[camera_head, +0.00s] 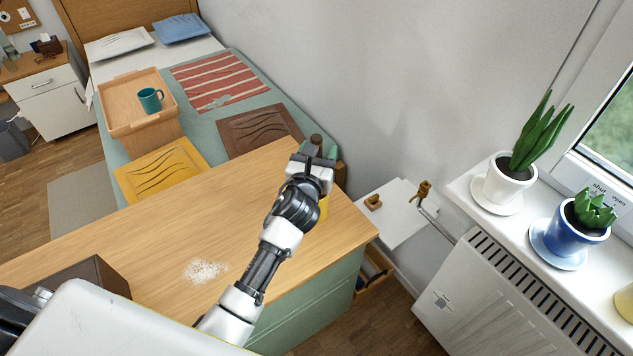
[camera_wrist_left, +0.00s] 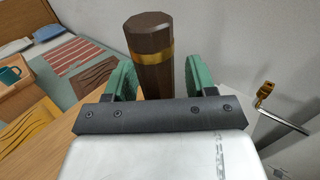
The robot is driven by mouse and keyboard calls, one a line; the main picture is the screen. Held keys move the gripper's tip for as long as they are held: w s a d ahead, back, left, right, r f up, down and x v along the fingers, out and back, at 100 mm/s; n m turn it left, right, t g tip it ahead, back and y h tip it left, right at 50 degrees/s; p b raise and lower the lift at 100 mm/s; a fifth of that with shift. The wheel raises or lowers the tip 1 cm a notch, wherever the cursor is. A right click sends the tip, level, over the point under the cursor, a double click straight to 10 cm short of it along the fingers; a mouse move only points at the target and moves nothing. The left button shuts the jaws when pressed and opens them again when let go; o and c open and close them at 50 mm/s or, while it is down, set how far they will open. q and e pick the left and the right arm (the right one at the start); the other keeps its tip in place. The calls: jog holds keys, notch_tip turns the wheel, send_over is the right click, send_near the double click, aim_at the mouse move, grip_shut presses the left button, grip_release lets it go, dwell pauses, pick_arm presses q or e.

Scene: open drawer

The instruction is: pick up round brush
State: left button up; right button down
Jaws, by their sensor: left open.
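A dark brown faceted handle with a gold band, which looks like the round brush (camera_wrist_left: 152,65), stands upright between the green fingers of my left gripper (camera_wrist_left: 162,80) in the left wrist view. The gripper is open around it, with a gap visible at least on the left side. In the head view my left gripper (camera_head: 318,152) is at the far right end of the wooden table, and the brown top of the brush (camera_head: 316,139) shows between its fingers. The lower part of the brush is hidden by the gripper. My right gripper is not in view.
A yellow thing (camera_head: 323,208) shows partly behind my wrist. A bed with a wooden tray (camera_head: 115,120) lies beyond; a radiator (camera_head: 490,300) stands right.

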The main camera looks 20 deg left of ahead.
pick_arm(q)
jog(key=shift+s, duration=0.1)
jog(key=c, duration=1)
jog(key=shift+r, duration=0.1)
